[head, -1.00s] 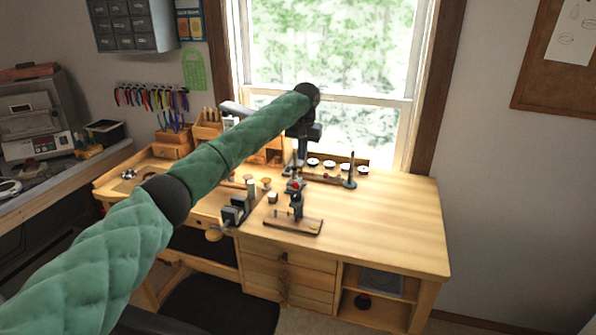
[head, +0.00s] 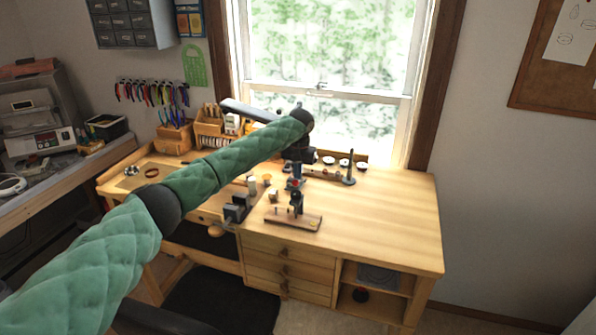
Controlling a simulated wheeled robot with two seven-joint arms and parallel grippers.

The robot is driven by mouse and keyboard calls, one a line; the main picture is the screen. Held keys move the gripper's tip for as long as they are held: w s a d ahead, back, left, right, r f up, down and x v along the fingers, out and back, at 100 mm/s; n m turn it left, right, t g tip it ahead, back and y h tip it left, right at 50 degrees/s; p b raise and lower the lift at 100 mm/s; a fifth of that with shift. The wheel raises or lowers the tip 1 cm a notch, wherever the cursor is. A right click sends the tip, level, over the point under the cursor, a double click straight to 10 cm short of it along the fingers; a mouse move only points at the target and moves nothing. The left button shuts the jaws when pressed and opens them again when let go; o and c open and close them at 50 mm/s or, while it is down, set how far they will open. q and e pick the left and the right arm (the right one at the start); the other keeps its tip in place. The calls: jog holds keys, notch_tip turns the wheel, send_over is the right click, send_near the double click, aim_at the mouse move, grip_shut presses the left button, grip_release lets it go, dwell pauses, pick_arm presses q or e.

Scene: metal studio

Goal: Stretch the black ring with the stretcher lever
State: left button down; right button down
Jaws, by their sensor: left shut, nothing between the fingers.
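The ring stretcher (head: 296,207) stands upright on a small wooden base (head: 306,222) near the front middle of the workbench. A small red part shows near its top. My left arm, in a green quilted sleeve, comes in from the left. My left gripper (head: 294,173) points down at the top of the stretcher and is shut, with nothing held. It overlaps the stretcher's upper part in the picture, so I cannot tell whether it touches the lever. The black ring is too small or hidden to make out. My right gripper is not in view.
The wooden workbench (head: 390,225) is clear on its right side. A dark vise-like block (head: 237,208) stands left of the stretcher. A dark upright mandrel (head: 350,168) and several small white dishes stand behind. A brown ring-shaped thing (head: 152,173) lies at the left.

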aim_at(296, 184)
pick_arm(q)
jog(key=shift+s+a+f+t+b, duration=0.25)
jog(key=shift+s+f+t, duration=0.35)
jog(key=shift+f, duration=0.3)
jog(key=shift+s+f+h, duration=0.25)
jog(key=shift+h, duration=0.05)
jog(key=shift+s+a+f+t+b, duration=0.1)
jog(key=shift+s+f+t+b, duration=0.15)
jog(key=shift+t, duration=0.25)
jog(key=shift+s+f+t+b, duration=0.25)
jog(key=shift+f+t+b, duration=0.2)
jog(key=shift+f, duration=0.2)
jog(key=shift+s+a+f+t+h, duration=0.15)
jog(key=shift+f+t+h, duration=0.15)
jog(key=shift+t, duration=0.25)
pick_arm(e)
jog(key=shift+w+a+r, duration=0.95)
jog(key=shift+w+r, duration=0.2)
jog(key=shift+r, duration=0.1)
pick_arm(q)
jog(key=shift+r, duration=0.25)
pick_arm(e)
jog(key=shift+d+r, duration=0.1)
